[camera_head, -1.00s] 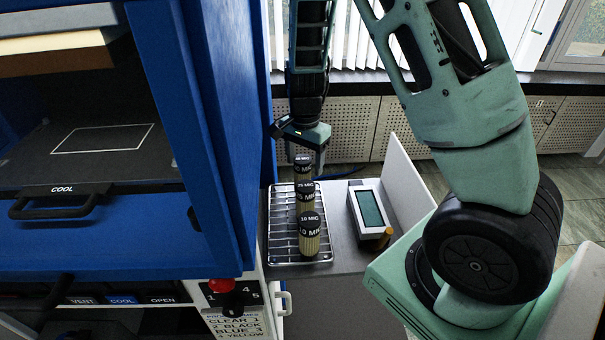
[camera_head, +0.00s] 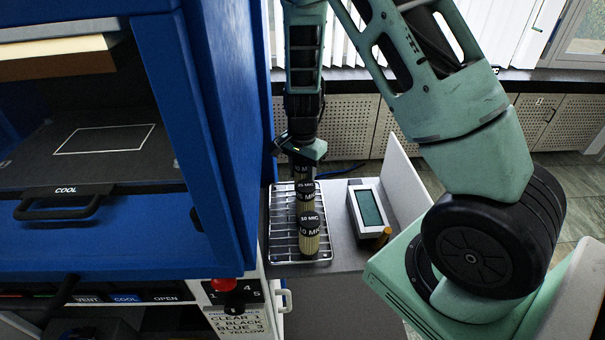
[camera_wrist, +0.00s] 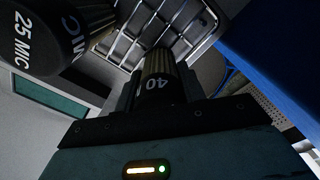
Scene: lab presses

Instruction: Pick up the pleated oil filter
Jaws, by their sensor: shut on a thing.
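Several pleated oil filters with dark caps stand in a row on a wire rack (camera_head: 277,245). The nearest is the 10 MIC filter (camera_head: 310,243). Behind it is the 25 MIC filter (camera_head: 306,190), whose dark end fills the upper left of the wrist view (camera_wrist: 45,35). The farthest is the 40 MIC filter (camera_head: 302,172), partly covered by my gripper (camera_head: 303,160). In the wrist view my gripper is shut on the 40 MIC filter (camera_wrist: 158,68), with its label between the jaws. I cannot tell whether its base touches the rack.
A grey device with a green screen (camera_head: 370,208) stands right of the rack, with a small brown cylinder (camera_head: 384,238) beside it. A white panel (camera_head: 402,175) edges the bench on the right. The blue press (camera_head: 225,130) rises close on the left.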

